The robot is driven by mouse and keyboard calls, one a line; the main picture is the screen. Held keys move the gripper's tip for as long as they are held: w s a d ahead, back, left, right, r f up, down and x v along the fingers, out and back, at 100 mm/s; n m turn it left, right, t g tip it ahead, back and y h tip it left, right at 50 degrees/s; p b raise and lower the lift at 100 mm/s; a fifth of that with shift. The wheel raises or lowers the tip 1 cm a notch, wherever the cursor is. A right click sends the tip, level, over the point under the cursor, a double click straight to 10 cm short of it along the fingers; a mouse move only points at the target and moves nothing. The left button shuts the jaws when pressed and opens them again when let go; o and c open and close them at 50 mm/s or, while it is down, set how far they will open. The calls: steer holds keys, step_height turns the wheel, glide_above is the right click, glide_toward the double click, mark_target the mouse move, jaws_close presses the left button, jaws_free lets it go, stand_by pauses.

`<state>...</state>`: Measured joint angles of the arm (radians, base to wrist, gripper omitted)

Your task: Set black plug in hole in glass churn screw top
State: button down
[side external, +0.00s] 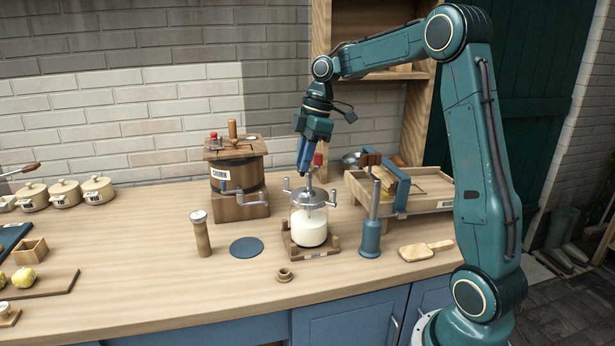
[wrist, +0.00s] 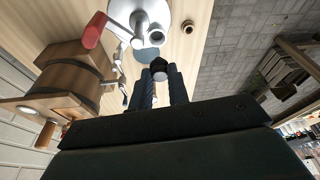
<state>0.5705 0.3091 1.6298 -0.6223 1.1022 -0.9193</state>
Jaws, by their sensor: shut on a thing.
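The glass churn (side external: 309,228) holds white liquid and stands upright in a wooden cradle. Its metal screw top (side external: 309,198) has a crank with a red grip (side external: 318,159). In the wrist view the screw top (wrist: 137,14) is at the top edge, with a round pipe-like opening on it. My gripper (side external: 303,174) points down, slightly tilted, just above the screw top. It is shut on the black plug (wrist: 158,63), which shows dark with a paler part between the blue fingers (wrist: 160,84). In the side view the plug is too small to tell. The plug looks apart from the top.
A wooden churn (side external: 236,178) stands behind left. A blue plunger-like tool (side external: 371,225) stands close at right, before a wooden tray (side external: 425,203). A wooden cylinder (side external: 201,235), blue disc (side external: 247,247) and small wooden ring (side external: 284,275) are nearby. The front counter is mostly clear.

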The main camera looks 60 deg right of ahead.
steer(key=shift+f, duration=2.05)
steer(key=shift+f, duration=1)
stand_by(0.9)
stand_by(0.5)
steer(key=c, duration=1.3)
jaws_free()
steer(key=shift+c, duration=0.3)
steer(key=shift+c, duration=1.4)
steer(key=shift+r, duration=0.15)
steer(key=v, duration=0.7)
